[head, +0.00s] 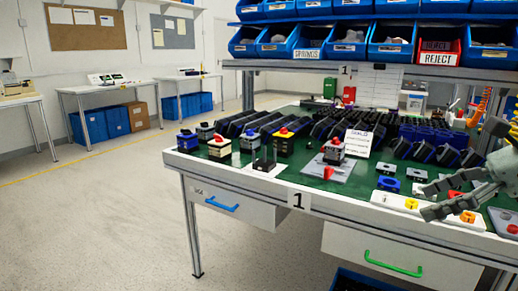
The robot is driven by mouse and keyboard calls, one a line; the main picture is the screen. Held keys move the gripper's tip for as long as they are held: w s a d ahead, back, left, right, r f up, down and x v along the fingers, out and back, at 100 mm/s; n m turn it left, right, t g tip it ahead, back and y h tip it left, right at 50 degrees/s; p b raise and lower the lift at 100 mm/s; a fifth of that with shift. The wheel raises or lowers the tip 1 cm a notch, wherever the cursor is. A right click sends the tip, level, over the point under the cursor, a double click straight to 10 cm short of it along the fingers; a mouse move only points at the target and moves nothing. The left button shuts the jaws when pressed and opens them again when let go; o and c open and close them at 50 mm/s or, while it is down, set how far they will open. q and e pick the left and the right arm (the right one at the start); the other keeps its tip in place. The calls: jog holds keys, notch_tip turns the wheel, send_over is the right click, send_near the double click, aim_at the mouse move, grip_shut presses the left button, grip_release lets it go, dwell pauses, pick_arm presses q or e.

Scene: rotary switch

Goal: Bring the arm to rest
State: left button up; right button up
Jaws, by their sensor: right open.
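My right gripper (428,201) reaches in from the right edge, with its two grey fingers apart and nothing between them. It hangs over the front right part of the workbench (330,202), in front of a white strip (388,201) with coloured knobs, and hides part of it. Whether it touches the strip I cannot tell. A switch with a red knob (334,150) stands upright on a grey plate (328,171) mid-bench, apart from the gripper. My left gripper is not in view.
Several small switch boxes (219,148) stand at the bench's left end. Rows of dark parts (350,129) fill its back. Blue bins (345,43) and a red REJECT bin (438,50) hang above. Drawers (240,208) sit under the front edge. The floor (100,220) at left is free.

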jog(key=w+d+f+m+t+h, duration=0.25)
jog(key=w+f+m+t, duration=0.75)
jog(key=m, duration=0.9)
jog(key=s+d+f+m+g+h, duration=0.1)
jog(key=s+d+f+m+h, duration=0.25)
jog(key=f+m, duration=0.45)
jog(key=s+d+f+m+h, duration=0.2)
jog(key=f+m+h, duration=0.3)
jog(key=f+m, duration=0.25)
jog(key=s+a+f+m+g+h, duration=0.1)
jog(key=s+a+f+m+g, duration=0.15)
jog(key=s+f, duration=0.45)
jog(key=s+a+f+m+g, duration=0.1)
jog(key=s+f+m+g, duration=0.3)
jog(key=f, duration=0.4)
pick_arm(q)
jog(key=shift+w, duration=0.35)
pick_arm(e)
jog(key=s+a+f+m+g+y, duration=0.1)
jog(key=s+a+f+m+g, duration=0.1)
jog(key=s+a+f, duration=0.2)
jog(key=s+a+f+m+g+y, duration=0.1)
jog(key=s+a+f+m+g, duration=0.1)
jog(key=s, duration=0.6)
jog(key=a+f+g, duration=0.1)
jog(key=a+f, duration=0.1)
jog(key=a, duration=0.1)
jog(key=shift+s+a+f, duration=0.15)
jog(key=shift+s+f, duration=0.05)
